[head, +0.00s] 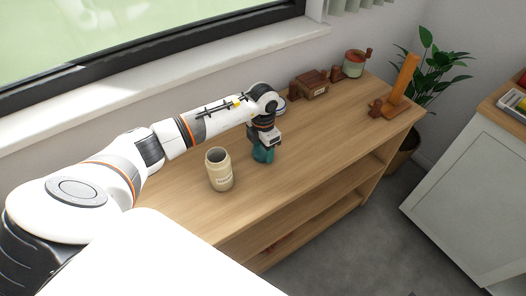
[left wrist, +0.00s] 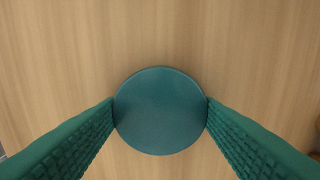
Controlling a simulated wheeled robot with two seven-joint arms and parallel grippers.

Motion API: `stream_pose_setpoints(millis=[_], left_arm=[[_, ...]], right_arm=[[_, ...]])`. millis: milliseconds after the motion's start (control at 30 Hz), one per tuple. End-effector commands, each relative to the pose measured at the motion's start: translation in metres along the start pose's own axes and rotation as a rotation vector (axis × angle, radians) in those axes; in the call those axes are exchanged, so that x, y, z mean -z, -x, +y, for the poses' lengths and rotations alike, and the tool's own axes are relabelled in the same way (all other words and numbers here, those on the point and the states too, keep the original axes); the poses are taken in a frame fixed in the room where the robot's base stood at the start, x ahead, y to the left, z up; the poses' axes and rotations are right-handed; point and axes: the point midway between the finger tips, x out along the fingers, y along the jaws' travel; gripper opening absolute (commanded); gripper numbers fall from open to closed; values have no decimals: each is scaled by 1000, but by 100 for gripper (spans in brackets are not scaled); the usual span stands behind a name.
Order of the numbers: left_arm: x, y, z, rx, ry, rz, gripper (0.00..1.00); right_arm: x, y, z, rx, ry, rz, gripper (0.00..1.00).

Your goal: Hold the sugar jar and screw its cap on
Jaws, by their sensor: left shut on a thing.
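The sugar jar (head: 220,172) is cream-coloured with a label on its front. It stands upright on the wooden shelf top with its mouth open. My left gripper (head: 263,155) is to the right of the jar, pointing down, apart from it. In the left wrist view, the teal pads of my left gripper (left wrist: 160,112) are shut on the sides of a round, dark teal cap (left wrist: 160,125), seen from above over bare wood. I cannot tell whether the cap touches the wood. In the head view the cap is hard to tell from the teal fingers. My right gripper is not in view.
The wooden shelf unit (head: 315,150) has clear room around the jar. At the back stand a brown wooden box (head: 309,86), a green and red jar-like thing (head: 355,64) and an orange upright stand (head: 403,80). A window sill (head: 120,105) runs behind my left arm.

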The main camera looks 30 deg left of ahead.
Motion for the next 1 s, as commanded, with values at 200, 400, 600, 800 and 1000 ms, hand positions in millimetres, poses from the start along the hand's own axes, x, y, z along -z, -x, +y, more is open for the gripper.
stream_pose_setpoints(millis=[200, 400, 600, 800, 1000], left_arm=[[0, 2, 0, 1, 0, 1, 37], [1, 29, -1, 3, -1, 5, 37], [1, 70, -1, 3, 0, 4, 37], [0, 95, 0, 1, 0, 1, 37], [0, 101, 0, 0, 0, 0, 37]], right_arm=[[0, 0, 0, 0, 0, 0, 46], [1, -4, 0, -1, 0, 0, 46], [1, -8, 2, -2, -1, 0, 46], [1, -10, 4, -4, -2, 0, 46], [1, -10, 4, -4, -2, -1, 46]])
